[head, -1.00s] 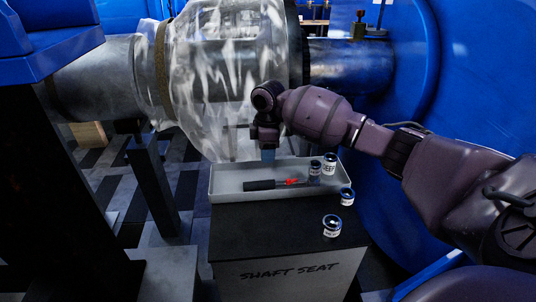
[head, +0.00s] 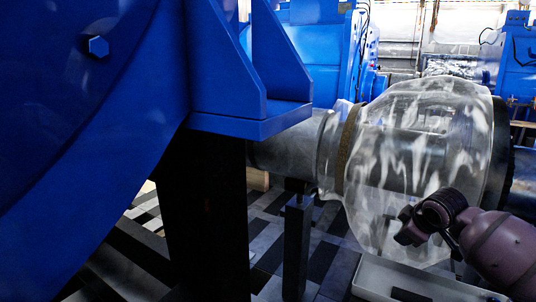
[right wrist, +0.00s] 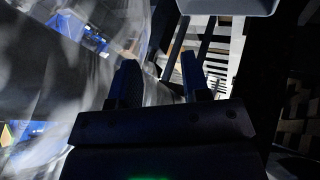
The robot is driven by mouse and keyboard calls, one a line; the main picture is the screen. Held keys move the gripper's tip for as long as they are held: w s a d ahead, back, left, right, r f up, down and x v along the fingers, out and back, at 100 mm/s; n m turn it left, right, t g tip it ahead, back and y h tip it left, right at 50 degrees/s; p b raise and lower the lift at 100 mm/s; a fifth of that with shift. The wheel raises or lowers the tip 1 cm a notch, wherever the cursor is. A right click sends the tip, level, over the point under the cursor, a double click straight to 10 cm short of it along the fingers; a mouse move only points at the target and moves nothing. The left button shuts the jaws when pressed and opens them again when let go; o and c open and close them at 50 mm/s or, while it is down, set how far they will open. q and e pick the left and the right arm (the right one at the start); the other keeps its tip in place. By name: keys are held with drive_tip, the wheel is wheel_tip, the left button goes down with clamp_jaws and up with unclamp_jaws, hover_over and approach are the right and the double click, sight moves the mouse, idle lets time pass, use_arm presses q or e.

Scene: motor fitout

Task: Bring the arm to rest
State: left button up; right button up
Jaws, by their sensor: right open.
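My right arm comes in from the lower right of the head view. Its gripper (head: 409,232) is in front of the clear, glossy bulging cover (head: 420,140) on the shaft and above the pale tray. In the right wrist view the two dark fingers (right wrist: 160,82) stand apart with nothing between them. The cover's streaked surface fills the left of that view, close beside the fingers; I cannot tell whether they touch. My left gripper is not in view.
A pale tray (head: 375,272) is partly cut off at the bottom, with a dark item in it. A large blue housing (head: 80,120) and a black post (head: 205,215) fill the left. A thin dark stand (head: 296,250) rises under the shaft. Patterned floor shows between.

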drive_tip(key=s+a+f+m+t+y+p, duration=0.1)
drive_tip(key=s+a+f+t+y+p, duration=0.15)
drive_tip(key=s+a, duration=0.4)
drive_tip(key=s+a+f+m+t+y+p, duration=0.1)
drive_tip(key=s+a+f+t, duration=0.3)
drive_tip(key=s, duration=0.3)
use_arm(q)
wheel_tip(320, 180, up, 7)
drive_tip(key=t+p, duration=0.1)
drive_tip(key=p, duration=0.3)
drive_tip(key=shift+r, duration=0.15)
use_arm(e)
drive_tip(key=s+f+m+g+h, duration=0.1)
drive_tip(key=s+f, duration=0.4)
drive_tip(key=s, duration=1.1)
drive_tip(key=s+d+f+m+g+h, duration=0.1)
drive_tip(key=s+f+m+h, duration=0.2)
drive_tip(key=s, duration=1.3)
wheel_tip(320, 180, down, 2)
drive_tip(key=shift+f+m+g, duration=0.1)
drive_tip(key=shift+m+g, duration=0.25)
drive_tip(key=shift+m, duration=0.85)
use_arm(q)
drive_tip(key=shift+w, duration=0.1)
use_arm(e)
drive_tip(key=shift+d, duration=0.1)
